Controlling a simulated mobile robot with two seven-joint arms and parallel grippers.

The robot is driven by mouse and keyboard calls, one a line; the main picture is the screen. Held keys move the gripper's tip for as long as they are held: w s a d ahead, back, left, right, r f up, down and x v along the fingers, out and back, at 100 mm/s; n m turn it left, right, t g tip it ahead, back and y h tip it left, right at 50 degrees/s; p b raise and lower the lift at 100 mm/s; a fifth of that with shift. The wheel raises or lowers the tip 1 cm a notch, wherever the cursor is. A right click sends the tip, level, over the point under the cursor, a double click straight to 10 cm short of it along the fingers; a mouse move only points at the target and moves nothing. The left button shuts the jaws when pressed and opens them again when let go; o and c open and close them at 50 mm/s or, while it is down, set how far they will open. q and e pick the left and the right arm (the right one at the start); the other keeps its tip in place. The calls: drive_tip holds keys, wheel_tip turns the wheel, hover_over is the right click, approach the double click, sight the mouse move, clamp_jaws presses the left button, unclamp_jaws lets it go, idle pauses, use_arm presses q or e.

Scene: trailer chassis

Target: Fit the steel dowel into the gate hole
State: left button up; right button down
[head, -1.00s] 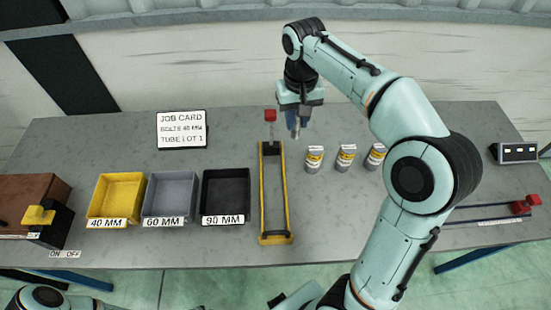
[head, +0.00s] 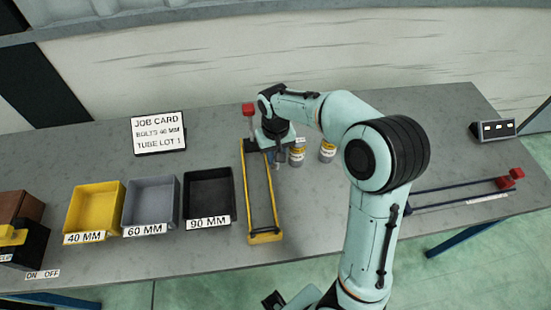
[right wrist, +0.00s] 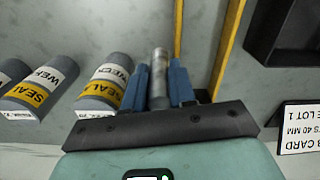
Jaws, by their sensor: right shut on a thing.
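My right gripper (head: 280,158) is low over the table, between the far end of the yellow frame (head: 265,237) and the nearest grey bottle (head: 297,157). In the right wrist view its two blue fingers (right wrist: 159,85) are shut on the steel dowel (right wrist: 159,72), a short grey cylinder. The dowel points away from the palm, and its tip appears beside the yellow rail (right wrist: 229,42). A red block (head: 249,109) on a grey post stands at the frame's far end. I cannot make out the gate hole in either view. My left gripper is not in view.
A yellow bin (head: 70,212), grey bin (head: 127,207) and black bin (head: 188,202) stand left of the frame. Another bottle (head: 327,151) stands to the right. Dark rails with a red block (head: 506,182) lie at right. The job card (head: 158,134) stands behind the bins.

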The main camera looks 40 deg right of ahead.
drive_tip(key=shift+f, duration=1)
drive_tip(key=shift+f, duration=0.1)
drive_tip(key=c, duration=0.9)
unclamp_jaws()
